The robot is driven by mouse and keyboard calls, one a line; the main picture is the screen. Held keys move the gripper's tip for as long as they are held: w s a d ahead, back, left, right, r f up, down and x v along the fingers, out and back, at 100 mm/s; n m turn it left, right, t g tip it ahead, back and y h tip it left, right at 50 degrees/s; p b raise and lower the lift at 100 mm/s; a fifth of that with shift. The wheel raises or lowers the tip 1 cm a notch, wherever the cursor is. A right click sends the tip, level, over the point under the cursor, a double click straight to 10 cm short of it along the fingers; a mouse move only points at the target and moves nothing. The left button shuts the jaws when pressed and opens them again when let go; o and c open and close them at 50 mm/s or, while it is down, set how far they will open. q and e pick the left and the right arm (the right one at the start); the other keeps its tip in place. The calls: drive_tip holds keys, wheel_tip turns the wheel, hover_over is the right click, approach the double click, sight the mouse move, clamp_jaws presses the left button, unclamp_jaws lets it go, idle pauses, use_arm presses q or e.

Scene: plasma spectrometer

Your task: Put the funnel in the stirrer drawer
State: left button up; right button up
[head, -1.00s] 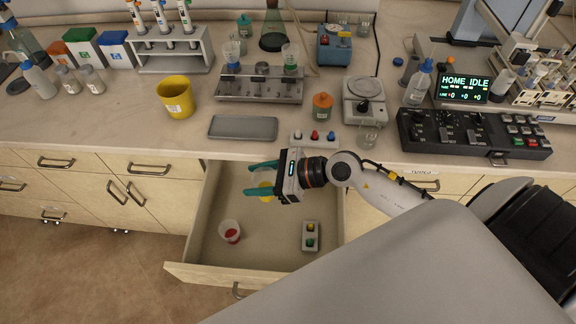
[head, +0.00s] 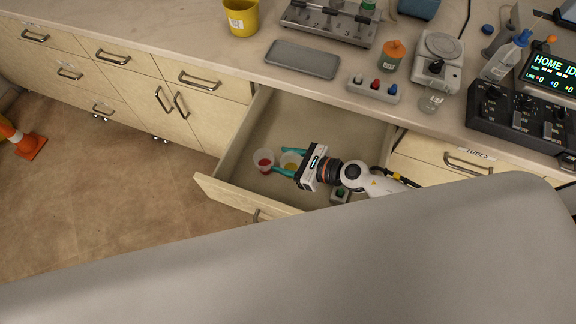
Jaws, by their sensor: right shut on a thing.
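The open drawer (head: 231,189) juts out below the counter. My right gripper (head: 284,161) is over or inside it, fingers pointing left. My left gripper is not in view.
A small block with a green button (head: 340,195) lies in the drawer, partly hidden by my right arm. On the counter above are a grey tray (head: 302,59), a button box (head: 374,89) and an orange-capped bottle (head: 393,56). The drawer's back part is bare.

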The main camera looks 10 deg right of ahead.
sight(285, 166)
wheel_tip(285, 166, down, 3)
drive_tip(key=shift+f+b, duration=0.1)
drive_tip(key=shift+b, duration=0.45)
drive_tip(key=shift+f, duration=0.1)
drive_tip(key=o, duration=1)
